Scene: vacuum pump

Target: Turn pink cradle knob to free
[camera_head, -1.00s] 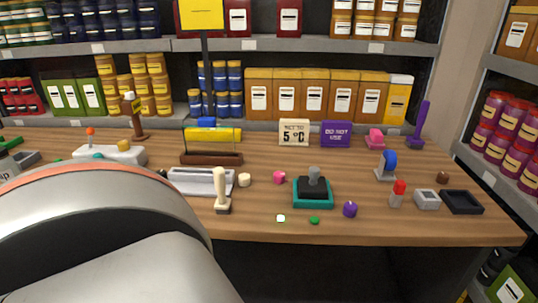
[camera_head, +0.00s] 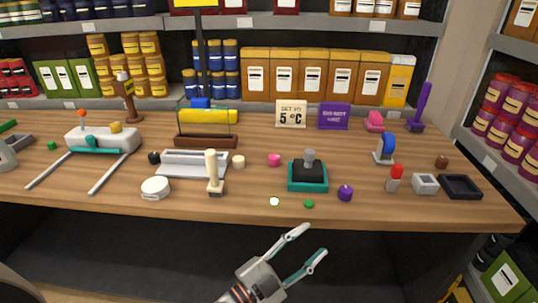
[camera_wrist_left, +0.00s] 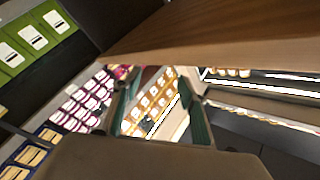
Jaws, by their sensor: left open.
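A small pink knob (camera_head: 274,160) sits on the middle of the wooden table, left of a teal-based block with a grey knob (camera_head: 308,174). A second pink thing (camera_head: 374,121), a block with a raised top, stands at the back right. I cannot tell which one is the cradle knob, nor its setting. My left gripper (camera_head: 316,240) is open and empty, in front of the table's front edge and below the tabletop, apart from everything. Its two fingers also show in the left wrist view (camera_wrist_left: 160,113) with nothing between them. My right gripper is not seen.
The table (camera_head: 420,205) is crowded: a white-handled lever (camera_head: 213,172), a purple knob (camera_head: 345,193), a red-topped piece (camera_head: 395,179) and a black tray (camera_head: 460,186). A white device with two long rods (camera_head: 103,139) stands left. Stocked shelves close off the back and right.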

